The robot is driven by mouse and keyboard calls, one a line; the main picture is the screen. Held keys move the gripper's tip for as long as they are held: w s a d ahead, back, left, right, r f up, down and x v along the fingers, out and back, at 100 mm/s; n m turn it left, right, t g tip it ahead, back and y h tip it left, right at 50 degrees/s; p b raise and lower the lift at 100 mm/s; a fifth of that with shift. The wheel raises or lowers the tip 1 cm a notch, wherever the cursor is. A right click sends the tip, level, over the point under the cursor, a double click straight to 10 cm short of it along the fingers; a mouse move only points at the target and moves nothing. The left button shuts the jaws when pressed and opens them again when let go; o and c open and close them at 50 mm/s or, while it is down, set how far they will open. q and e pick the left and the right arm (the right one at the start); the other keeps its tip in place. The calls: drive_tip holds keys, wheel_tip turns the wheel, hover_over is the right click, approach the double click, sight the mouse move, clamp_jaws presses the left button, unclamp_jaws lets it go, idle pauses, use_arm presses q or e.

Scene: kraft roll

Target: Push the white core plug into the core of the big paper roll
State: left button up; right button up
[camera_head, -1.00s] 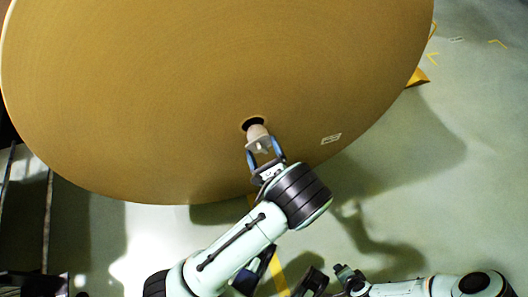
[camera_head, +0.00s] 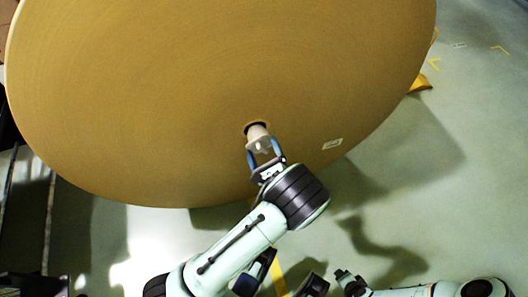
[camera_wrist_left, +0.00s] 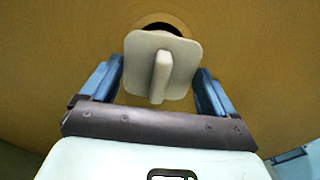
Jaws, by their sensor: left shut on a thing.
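The big paper roll (camera_head: 150,100) fills the upper part of the head view, its flat brown face toward me. Its core (camera_head: 255,126) is a dark round hole low on that face. My left gripper (camera_head: 264,150) is shut on the white core plug (camera_head: 257,133), whose nose points at the core and overlaps its lower part. I cannot tell whether the nose is inside. In the left wrist view the plug's square plate and tab (camera_wrist_left: 162,72) stand between the blue fingers and cover most of the core (camera_wrist_left: 161,27). My right gripper (camera_head: 347,279) is low in the head view, away from the roll.
A printed label (camera_head: 332,144) is on the roll's face, right of the core. A yellow wedge (camera_head: 420,83) sits on the floor by the roll's right edge. The green floor (camera_head: 470,190) to the right is clear apart from markings and shadows.

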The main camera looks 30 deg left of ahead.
sight(260, 143)
use_arm(q)
drive_tip(key=shift+w+a, duration=0.25)
drive_tip(key=shift+a, duration=0.1)
idle(0.3)
drive_tip(key=shift+w+a, duration=0.5)
drive_tip(key=shift+a, duration=0.05)
drive_tip(key=shift+w+a, duration=0.3)
drive_tip(key=shift+a, duration=0.1)
idle(0.3)
drive_tip(key=shift+w+a, duration=0.25)
drive_tip(key=shift+x, duration=1.05)
idle(0.5)
drive_tip(key=o, duration=1.1)
drive_tip(key=shift+o, duration=0.2)
